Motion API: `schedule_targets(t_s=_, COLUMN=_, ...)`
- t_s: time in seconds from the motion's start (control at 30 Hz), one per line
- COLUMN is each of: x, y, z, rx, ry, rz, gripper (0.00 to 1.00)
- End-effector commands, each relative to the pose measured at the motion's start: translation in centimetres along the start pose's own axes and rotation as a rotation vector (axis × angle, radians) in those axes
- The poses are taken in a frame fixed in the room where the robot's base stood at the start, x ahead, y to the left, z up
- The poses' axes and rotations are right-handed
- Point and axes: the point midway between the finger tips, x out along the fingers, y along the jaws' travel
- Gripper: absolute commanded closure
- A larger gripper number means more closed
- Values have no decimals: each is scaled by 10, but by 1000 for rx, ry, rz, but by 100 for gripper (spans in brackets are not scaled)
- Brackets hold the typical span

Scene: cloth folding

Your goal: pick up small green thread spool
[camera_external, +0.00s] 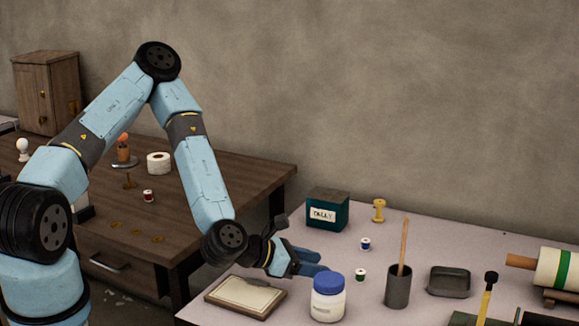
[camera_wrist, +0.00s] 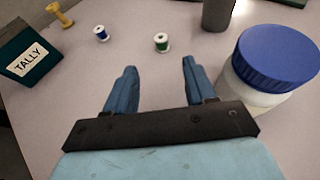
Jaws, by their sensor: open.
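The small green thread spool (camera_external: 360,275) stands upright on the light table, with white ends and a dark green winding. In the wrist view the green spool (camera_wrist: 161,42) is beyond my fingertips, in line with the right part of the gap between them. My gripper (camera_external: 318,263) is low over the table, left of the spool in the external view. In the wrist view my gripper (camera_wrist: 158,66) is open, with nothing between its two blue fingers.
A blue spool (camera_wrist: 101,33), a yellow spool (camera_wrist: 60,15) and a TALLY box (camera_wrist: 32,60) are at left in the wrist view. A blue-lidded jar (camera_external: 328,298) stands close to my right finger. A dark cup (camera_external: 397,287) holds a stick. A framed board (camera_external: 245,297) lies in front.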

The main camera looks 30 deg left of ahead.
Motion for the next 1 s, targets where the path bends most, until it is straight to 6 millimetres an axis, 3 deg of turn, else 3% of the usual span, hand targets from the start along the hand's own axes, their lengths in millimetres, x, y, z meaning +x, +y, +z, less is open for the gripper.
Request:
schedule_targets(t_s=0.3, x=50, y=-1, z=0, rx=2, ry=1, rz=-2, gripper=45)
schedule_targets(t_s=0.57, x=65, y=-1, z=1, rx=4, ry=1, rz=-2, gripper=45)
schedule_targets(t_s=0.83, x=100, y=-2, z=3, rx=4, ry=1, rz=-2, gripper=45)
schedule_targets(t_s=1.0, x=111, y=-1, z=3, rx=3, ry=1, rz=-1, gripper=45)
